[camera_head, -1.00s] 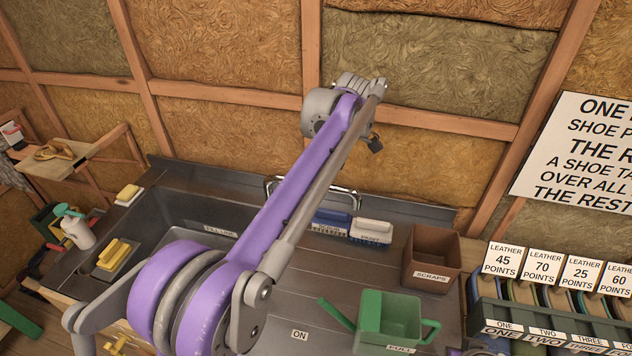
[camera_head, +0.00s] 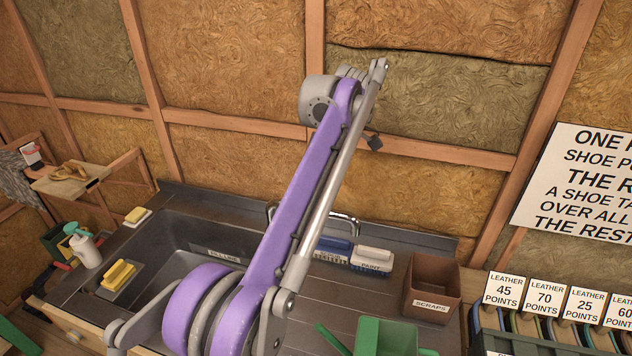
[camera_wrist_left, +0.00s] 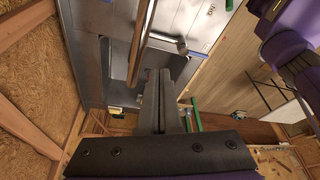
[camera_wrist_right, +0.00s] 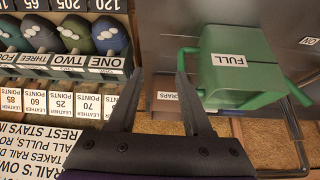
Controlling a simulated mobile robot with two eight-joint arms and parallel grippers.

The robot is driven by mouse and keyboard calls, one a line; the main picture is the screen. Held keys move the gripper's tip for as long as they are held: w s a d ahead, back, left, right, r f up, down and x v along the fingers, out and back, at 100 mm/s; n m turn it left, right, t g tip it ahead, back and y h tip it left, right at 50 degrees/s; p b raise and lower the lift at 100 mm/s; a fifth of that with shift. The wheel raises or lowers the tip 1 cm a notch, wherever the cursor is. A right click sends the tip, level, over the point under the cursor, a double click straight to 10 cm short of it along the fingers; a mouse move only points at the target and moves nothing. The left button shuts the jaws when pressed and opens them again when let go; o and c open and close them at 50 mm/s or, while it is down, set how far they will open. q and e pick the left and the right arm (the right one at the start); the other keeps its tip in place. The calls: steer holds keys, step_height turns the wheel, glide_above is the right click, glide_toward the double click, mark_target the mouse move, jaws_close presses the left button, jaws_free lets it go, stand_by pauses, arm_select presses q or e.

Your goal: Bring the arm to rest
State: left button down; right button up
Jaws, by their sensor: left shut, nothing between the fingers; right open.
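My purple and grey arm (camera_head: 298,200) rises from the lower left to a bent joint near the wall in the head view. Neither gripper shows in the head view. In the left wrist view my left gripper (camera_wrist_left: 163,78) is shut and empty, its dark fingers together beside grey metal surfaces. In the right wrist view my right gripper (camera_wrist_right: 158,82) is open, its fingers apart and nothing between them.
A metal sink counter (camera_head: 185,235) lies under the arm. A spray bottle (camera_head: 88,250) and yellow sponge (camera_head: 118,274) are at the left. The insulated wall is close behind.

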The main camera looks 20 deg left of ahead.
arm_select(q)
steer(key=s+d+f+m+t+h, duration=0.1)
steer(key=s+f+m+t+h, duration=0.2)
steer(key=s+f+m, duration=1.9)
steer(key=s+t, duration=0.2)
steer(key=t, duration=0.3)
steer(key=shift+f+m, duration=0.25)
steer(key=shift+m, duration=0.15)
